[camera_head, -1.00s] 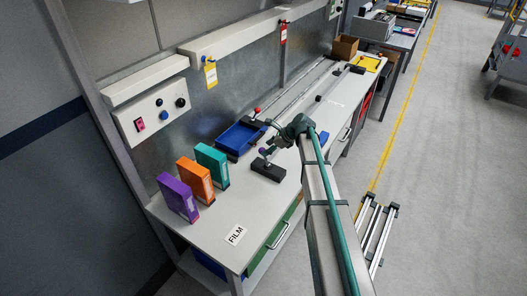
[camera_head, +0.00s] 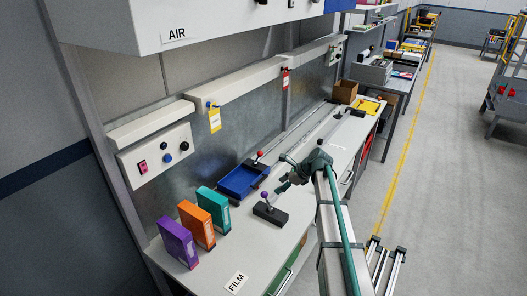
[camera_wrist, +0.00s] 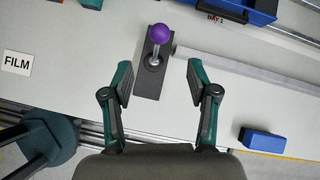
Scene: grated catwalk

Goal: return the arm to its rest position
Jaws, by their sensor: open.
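My gripper (camera_head: 285,184) is at the end of my arm, above the front part of the bench and to the right of a lever with a purple knob (camera_head: 265,195). In the wrist view my gripper (camera_wrist: 160,82) is open, its two fingers spread with nothing between the pads. The lever's black base (camera_wrist: 154,75) lies ahead of and partly between the fingertips in that picture, with the purple knob (camera_wrist: 162,33) beyond them. The gripper looks apart from the lever.
Purple (camera_head: 178,243), orange (camera_head: 197,226) and teal (camera_head: 214,209) binders stand on the bench left of the lever. A blue tray (camera_head: 238,182) lies behind it. A white cabinet (camera_head: 200,28) hangs above. The grey floor aisle (camera_head: 420,180) at right is open.

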